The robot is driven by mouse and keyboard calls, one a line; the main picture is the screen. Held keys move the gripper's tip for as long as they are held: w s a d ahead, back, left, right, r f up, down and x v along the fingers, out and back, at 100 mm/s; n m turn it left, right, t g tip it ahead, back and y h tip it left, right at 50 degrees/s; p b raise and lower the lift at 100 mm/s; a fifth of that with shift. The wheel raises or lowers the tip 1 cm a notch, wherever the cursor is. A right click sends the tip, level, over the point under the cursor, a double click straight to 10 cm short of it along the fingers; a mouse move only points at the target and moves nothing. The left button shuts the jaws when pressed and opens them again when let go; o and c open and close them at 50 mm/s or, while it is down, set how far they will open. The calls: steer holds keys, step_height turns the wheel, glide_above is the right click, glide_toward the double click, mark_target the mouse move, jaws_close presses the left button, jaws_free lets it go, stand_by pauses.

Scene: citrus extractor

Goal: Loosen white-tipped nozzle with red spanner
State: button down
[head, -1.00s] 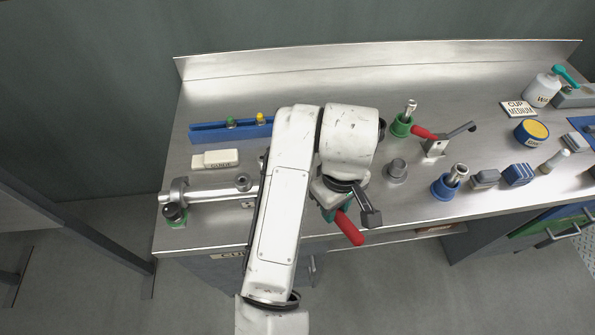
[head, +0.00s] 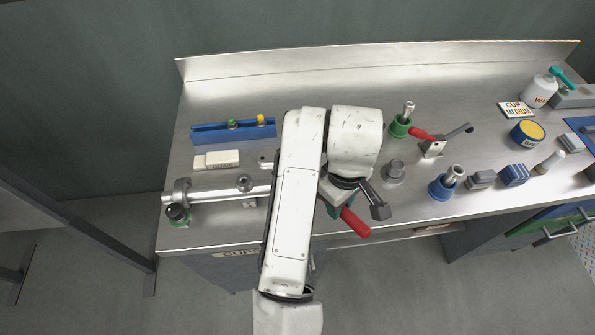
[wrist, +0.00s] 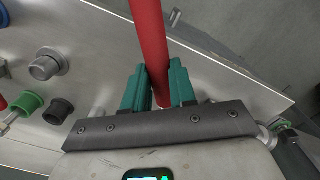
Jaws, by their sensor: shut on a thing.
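My gripper (head: 331,207) has teal fingers, seen closed around a red bar in the wrist view (wrist: 157,85). The bar is the red spanner (wrist: 148,35); its red handle also shows in the head view (head: 355,222), sticking out toward the lower right near the bench's front edge. The spanner's head is not clear in either view. A horizontal steel pipe (head: 220,194) lies left of my arm, with a dark, green-ringed end fitting (head: 178,214). My arm hides the pipe's right end. I cannot make out a white tip on any nozzle.
A blue rack (head: 210,134) and a white block (head: 217,159) lie behind the pipe. Right of my gripper stand a grey round fitting (head: 393,172), a green holder (head: 399,127), a red-handled lever clamp (head: 433,147) and a blue holder (head: 441,188).

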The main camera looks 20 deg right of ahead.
steer(key=shift+d, duration=0.2)
steer(key=shift+s+a+m, duration=0.2)
steer(key=shift+a+m, duration=0.6)
steer(key=shift+a, duration=0.2)
stand_by(1.4)
steer(key=c, duration=1.5)
jaws_free()
jaws_close()
steer(key=shift+c, duration=0.2)
jaws_free()
jaws_close()
